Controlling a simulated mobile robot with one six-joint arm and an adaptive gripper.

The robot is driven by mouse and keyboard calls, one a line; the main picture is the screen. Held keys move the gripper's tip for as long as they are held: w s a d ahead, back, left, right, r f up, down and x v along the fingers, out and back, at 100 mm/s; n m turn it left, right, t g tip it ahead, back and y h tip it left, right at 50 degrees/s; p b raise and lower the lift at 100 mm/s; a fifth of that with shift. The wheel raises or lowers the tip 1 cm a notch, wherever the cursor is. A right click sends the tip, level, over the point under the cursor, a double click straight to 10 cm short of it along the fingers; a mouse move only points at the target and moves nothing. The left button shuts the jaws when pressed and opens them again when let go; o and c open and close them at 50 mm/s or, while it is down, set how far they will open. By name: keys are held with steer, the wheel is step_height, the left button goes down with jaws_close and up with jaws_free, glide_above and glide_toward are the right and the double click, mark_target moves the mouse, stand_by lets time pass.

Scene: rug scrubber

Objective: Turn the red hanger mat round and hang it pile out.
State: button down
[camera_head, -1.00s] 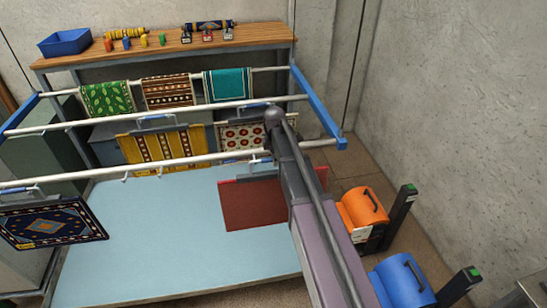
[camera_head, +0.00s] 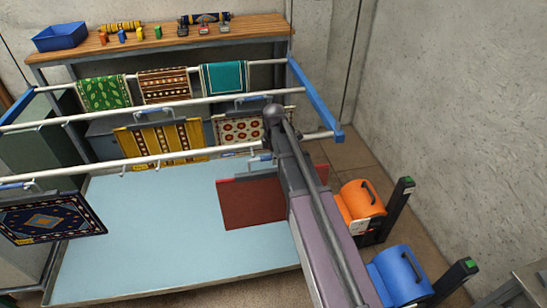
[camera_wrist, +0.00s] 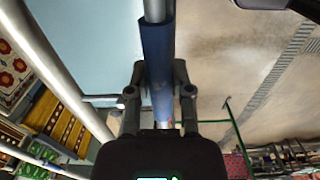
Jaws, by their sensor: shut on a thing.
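The red hanger mat (camera_head: 250,204) hangs below the right end of the front rail in the head view. A plain dull red face shows, with no pattern visible. Its grey-blue hanger (camera_head: 257,167) is along the top edge, close to the rail; whether the hook touches the rail cannot be told. My arm covers the mat's right part, and a red strip shows beyond the arm. In the wrist view my gripper (camera_wrist: 157,82) is shut on a blue hanger grip (camera_wrist: 157,50). A red patterned patch (camera_wrist: 237,166) shows at lower right.
The front rail (camera_head: 150,160) carries a dark blue patterned mat (camera_head: 50,217) at left. A yellow mat (camera_head: 162,143) and a cream-and-red mat (camera_head: 238,129) hang behind. Orange (camera_head: 360,199) and blue (camera_head: 400,275) machines stand right. The pale blue platform (camera_head: 150,240) is clear.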

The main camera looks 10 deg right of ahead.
mark_target(274, 185)
steer(key=shift+f, duration=0.15)
stand_by(0.4)
step_height(274, 185, down, 15)
steer(key=b, duration=1.5)
steer(key=shift+f+b, duration=0.2)
steer(key=shift+b, duration=0.15)
steer(key=shift+d, duration=0.1)
